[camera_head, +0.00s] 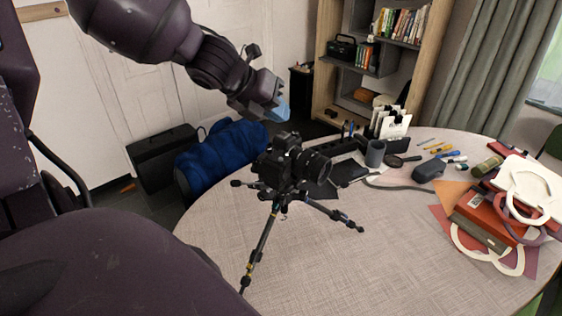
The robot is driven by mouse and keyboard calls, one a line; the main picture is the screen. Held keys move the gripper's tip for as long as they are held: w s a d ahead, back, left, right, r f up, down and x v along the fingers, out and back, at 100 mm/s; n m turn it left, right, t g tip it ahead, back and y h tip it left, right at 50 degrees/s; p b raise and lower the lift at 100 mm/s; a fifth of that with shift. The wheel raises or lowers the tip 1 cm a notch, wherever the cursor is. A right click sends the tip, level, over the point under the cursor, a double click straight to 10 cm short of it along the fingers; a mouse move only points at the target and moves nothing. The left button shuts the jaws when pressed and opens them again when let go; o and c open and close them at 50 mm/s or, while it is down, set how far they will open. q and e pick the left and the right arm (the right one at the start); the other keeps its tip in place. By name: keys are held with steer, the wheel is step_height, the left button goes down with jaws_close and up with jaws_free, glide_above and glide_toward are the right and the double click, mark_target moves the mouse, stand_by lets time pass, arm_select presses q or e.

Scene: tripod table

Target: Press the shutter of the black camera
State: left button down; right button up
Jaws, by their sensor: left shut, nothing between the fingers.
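The black camera (283,163) stands on a small black tripod (266,232) near the left edge of the table, its lens pointing right. Its shutter button is too small to make out. My left gripper (280,112) hangs just above the camera and slightly behind it in the picture, pointing down and to the right. Its light-blue fingertips are shut and hold nothing. A small gap shows between the fingertips and the camera top. My right gripper is not in view.
The round table (380,260) is bare at its front. A mug (375,153), a card holder (390,122) and pens stand behind the camera. A blue bag (215,155) and a dark case (158,150) are on the floor beyond.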

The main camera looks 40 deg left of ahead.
arm_select(q)
steer(key=b, duration=0.4)
glide_above(279, 160)
steer(key=f, duration=0.5)
steer(key=shift+w+a+f, duration=0.25)
steer(key=shift+w+f, duration=0.05)
steer(key=shift+f+b, duration=0.3)
steer(key=shift+f, duration=0.7)
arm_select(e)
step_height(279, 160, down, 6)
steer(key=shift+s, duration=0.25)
arm_select(q)
steer(key=shift+f, duration=0.15)
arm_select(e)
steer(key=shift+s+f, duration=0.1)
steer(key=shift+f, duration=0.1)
arm_select(q)
steer(key=shift+f, duration=0.25)
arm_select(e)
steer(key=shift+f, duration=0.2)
